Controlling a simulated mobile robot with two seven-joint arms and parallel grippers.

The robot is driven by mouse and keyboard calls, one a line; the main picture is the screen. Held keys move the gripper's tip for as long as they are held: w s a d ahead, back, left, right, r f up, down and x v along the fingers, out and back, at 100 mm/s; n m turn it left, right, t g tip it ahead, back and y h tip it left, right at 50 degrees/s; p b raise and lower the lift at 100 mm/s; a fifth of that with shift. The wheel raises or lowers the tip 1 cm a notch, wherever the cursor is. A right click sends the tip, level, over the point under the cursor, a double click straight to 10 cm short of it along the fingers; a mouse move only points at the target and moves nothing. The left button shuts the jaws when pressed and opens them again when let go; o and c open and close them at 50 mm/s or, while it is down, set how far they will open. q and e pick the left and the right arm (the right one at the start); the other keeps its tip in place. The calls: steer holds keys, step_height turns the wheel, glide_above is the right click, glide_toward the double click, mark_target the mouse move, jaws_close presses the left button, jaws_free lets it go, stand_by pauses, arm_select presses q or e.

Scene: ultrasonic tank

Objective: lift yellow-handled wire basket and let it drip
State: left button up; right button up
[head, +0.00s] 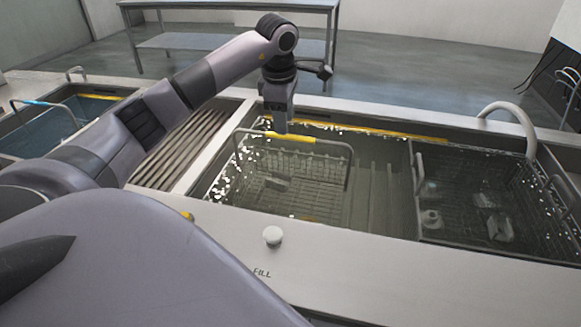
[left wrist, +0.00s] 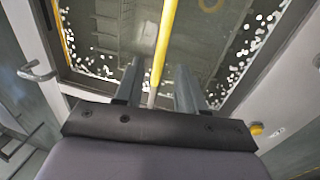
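The wire basket (head: 290,200) with the yellow handle (head: 292,138) sits low in the left part of the tank, its mesh largely in the liquid. The handle stands up above the tank on dark side wires. My left gripper (head: 280,130) is over the handle's left part, pointing down. In the left wrist view the yellow handle (left wrist: 164,40) runs between the two fingers of the left gripper (left wrist: 158,82), with a gap on each side. The fingers are apart, around the handle and not closed on it. My right gripper is out of view.
A second basket (head: 470,190) with several small items sits in the tank's right part. A slatted drain rack (head: 185,150) lies left of the tank. A blue-handled basket (head: 45,108) is in a basin at far left. A white knob (head: 272,236) is on the front ledge.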

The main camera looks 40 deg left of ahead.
arm_select(q)
steer(key=f, duration=0.3)
steer(key=w+f, duration=0.1)
steer(key=f, duration=0.2)
steer(key=shift+w+a+p, duration=0.1)
steer(key=shift+a+p, duration=0.05)
steer(key=shift+p, duration=0.15)
jaws_close()
steer(key=shift+r, duration=0.15)
